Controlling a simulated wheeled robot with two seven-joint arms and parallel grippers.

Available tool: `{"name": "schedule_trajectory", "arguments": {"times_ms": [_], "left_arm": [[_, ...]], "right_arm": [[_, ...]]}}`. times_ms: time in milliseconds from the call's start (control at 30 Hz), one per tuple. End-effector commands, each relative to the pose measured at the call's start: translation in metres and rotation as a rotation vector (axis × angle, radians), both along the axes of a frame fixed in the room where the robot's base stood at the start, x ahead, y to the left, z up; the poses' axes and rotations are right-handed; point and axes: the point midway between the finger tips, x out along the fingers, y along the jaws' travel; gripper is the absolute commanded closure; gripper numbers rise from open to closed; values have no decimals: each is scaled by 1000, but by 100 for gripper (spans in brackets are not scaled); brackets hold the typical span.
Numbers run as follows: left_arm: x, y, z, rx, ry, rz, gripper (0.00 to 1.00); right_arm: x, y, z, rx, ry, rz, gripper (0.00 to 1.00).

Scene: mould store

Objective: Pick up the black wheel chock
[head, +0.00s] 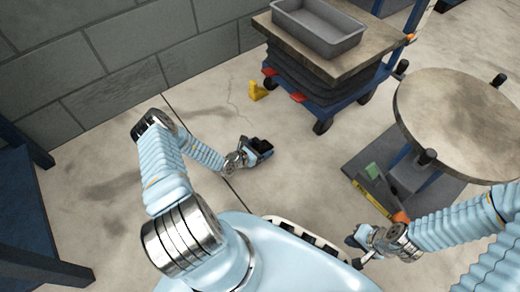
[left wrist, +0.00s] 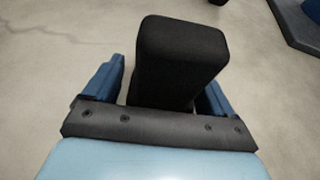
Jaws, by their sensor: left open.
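The black wheel chock (left wrist: 180,60) is a dark block with rounded edges, seen between the two blue fingers of my left gripper (left wrist: 160,90) in the left wrist view. A gap shows between the chock and the left finger; the right finger is close beside it, and I cannot tell whether they touch. In the head view my left gripper (head: 260,150) is low over the floor, open around the chock, which the gripper partly hides. My right gripper (head: 356,251) is at the lower right, away from the chock; its jaw state is unclear.
A blue lift cart (head: 328,112) carrying a grey bin (head: 318,27) stands beyond. A yellow block (head: 257,91) lies beside it. A round table (head: 460,120) stands right, above a dark floor mat (head: 350,166) with several small items. A block wall (head: 100,60) is behind; floor around my left gripper is clear.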

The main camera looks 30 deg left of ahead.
Motion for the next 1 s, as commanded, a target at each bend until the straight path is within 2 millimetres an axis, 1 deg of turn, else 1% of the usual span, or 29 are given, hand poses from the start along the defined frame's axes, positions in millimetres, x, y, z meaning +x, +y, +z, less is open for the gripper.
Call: {"name": "schedule_trajectory", "arguments": {"times_ms": [167, 267, 500, 600, 867, 1000], "left_arm": [[1, 0, 0, 0, 0, 1, 15], [1, 0, 0, 0, 0, 1, 29], [1, 0, 1, 0, 0, 1, 65], [1, 1, 1, 0, -1, 1, 78], [1, 1, 3, 1, -1, 1, 79], [1, 1, 15, 2, -3, 0, 79]], "right_arm": [[0, 0, 0, 0, 0, 0, 100], [0, 0, 0, 0, 0, 0, 100], [0, 0, 0, 0, 0, 0, 100], [0, 0, 1, 0, 0, 0, 100], [0, 0, 2, 0, 0, 0, 100], [0, 0, 7, 0, 1, 0, 100]]}}
